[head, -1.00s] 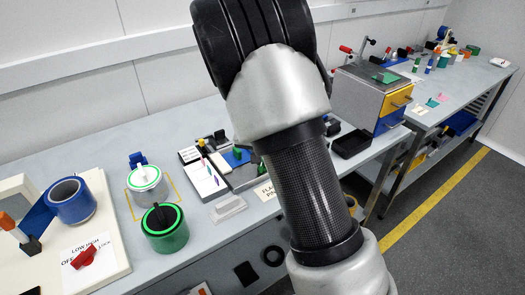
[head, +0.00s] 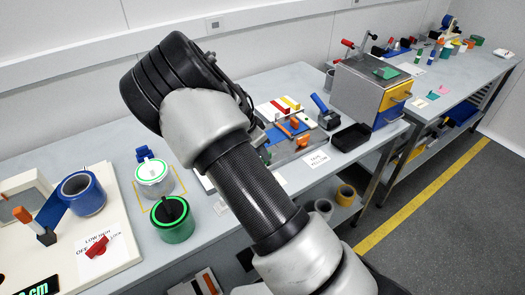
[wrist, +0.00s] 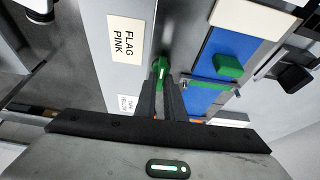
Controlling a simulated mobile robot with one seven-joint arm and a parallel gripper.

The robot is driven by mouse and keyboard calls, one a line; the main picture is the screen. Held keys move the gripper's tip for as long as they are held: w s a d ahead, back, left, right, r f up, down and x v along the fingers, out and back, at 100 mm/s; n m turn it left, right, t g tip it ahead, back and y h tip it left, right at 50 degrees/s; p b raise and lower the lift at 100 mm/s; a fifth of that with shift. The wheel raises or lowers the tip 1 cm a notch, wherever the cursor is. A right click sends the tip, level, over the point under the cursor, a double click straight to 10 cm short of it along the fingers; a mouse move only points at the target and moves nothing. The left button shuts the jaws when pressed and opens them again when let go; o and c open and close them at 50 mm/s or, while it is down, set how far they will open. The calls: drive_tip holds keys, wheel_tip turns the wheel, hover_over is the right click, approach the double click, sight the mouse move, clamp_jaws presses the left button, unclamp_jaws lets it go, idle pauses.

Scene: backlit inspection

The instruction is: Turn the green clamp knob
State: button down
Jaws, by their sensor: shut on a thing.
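In the wrist view, the green knob (wrist: 161,68), with a pale line along it, sits at the tips of my gripper's two dark fingers. My gripper (wrist: 163,84) is shut on this knob, on the grey fixture surface. The fingers cover part of the knob, and I cannot tell its turn angle exactly. In the head view, my arm hides my gripper and the held knob.
A second green block (wrist: 228,67) stands on a blue panel (wrist: 222,45) close to the right of my fingers. A "FLAG PINK" label (wrist: 130,38) lies to the left. In the head view, a black tray (head: 351,137) and a grey drawer cabinet (head: 367,88) stand further right.

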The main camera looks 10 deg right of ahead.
drive_tip(key=shift+s+m, duration=0.1)
drive_tip(key=shift+m, duration=0.2)
drive_tip(key=c, duration=1.8)
unclamp_jaws()
drive_tip(key=shift+c, duration=0.2)
drive_tip(key=shift+r, duration=0.1)
drive_tip(key=shift+a+r, duration=0.2)
drive_tip(key=shift+r, duration=0.1)
drive_tip(key=v, duration=1.6)
drive_tip(key=shift+r, duration=0.3)
